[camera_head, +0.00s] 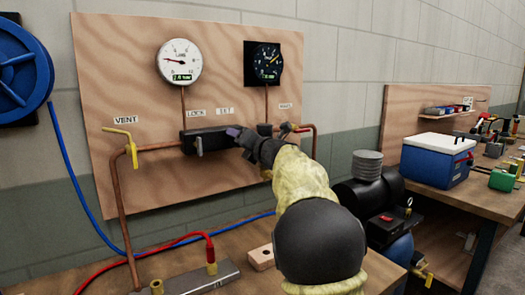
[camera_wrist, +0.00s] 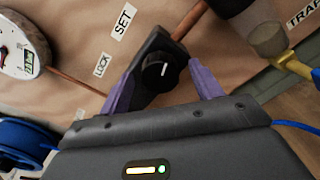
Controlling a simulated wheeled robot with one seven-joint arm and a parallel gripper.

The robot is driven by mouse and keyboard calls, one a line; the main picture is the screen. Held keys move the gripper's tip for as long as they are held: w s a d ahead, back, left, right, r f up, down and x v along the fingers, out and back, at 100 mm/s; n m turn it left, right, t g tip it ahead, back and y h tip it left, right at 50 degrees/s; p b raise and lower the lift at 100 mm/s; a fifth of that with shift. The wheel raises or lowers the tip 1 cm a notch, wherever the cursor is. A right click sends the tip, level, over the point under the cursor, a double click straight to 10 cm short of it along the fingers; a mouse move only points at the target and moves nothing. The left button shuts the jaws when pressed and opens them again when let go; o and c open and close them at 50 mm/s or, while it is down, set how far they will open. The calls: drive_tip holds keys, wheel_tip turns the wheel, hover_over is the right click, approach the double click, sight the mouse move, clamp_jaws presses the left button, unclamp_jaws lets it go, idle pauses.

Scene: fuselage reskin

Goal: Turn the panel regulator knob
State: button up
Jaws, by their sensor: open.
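The regulator is a black block (camera_head: 190,143) on the plywood panel, below the LOCK and SET labels. Its round black knob (camera_wrist: 158,71) with a white pointer line shows in the wrist view. My gripper (camera_wrist: 165,63) is open, with one purple finger to each side of the knob. I cannot tell whether the fingers touch it. In the head view my gripper (camera_head: 238,132) is at the right end of the block and hides the knob.
A white gauge (camera_head: 179,62) and a black gauge (camera_head: 264,63) are above on the panel (camera_head: 125,75). Copper pipes and a yellow VENT valve (camera_head: 122,137) flank the regulator. A metal manifold (camera_head: 200,277) with a red hose is on the bench below. A blue cooler (camera_head: 437,160) stands far right.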

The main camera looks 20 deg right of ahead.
drive_tip(key=b+v, duration=0.1)
drive_tip(key=v, duration=1.5)
drive_tip(key=shift+s+b, duration=0.2)
drive_tip(key=shift+b, duration=0.1)
